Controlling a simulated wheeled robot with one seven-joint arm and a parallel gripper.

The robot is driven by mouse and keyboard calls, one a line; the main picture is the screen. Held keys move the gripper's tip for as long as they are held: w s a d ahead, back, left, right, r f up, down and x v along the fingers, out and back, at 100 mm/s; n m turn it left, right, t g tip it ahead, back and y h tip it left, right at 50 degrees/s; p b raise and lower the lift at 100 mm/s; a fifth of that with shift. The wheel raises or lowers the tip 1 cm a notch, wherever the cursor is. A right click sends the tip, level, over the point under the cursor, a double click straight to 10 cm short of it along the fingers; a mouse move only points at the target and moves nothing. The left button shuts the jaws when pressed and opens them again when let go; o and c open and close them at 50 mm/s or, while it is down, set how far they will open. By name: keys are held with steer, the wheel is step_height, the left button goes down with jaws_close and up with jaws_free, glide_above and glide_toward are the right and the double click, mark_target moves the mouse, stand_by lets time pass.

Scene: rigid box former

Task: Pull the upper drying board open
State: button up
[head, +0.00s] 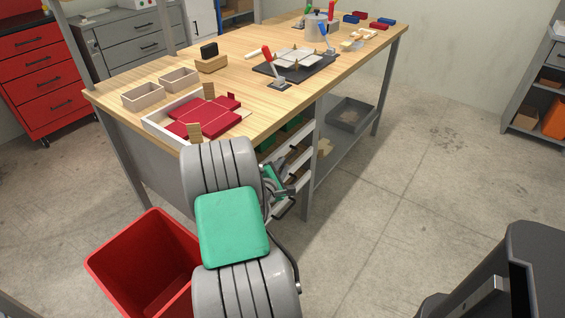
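A stack of drying boards with pale fronts and dark handles sits under the right part of the bench's near end. The upper drying board (301,134) shows its pale front just below the bench top. My gripper (284,188) is in front of the lower boards, below the upper board. My grey and green arm hides part of it. Its fingers are small and dark here, and I cannot tell whether they are open, or whether they touch a handle. The left part of the boards is hidden behind my arm.
The wooden bench top (225,90) carries a white tray (152,128) with red card pieces, small boxes and clamps. A red bin (140,262) stands left of my arm. A grey bin (352,114) sits on the lower shelf.

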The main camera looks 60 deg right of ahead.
mark_target(285, 162)
steer(key=shift+x, duration=1.55)
steer(key=shift+c, duration=0.4)
jaws_close()
steer(key=shift+f, duration=0.1)
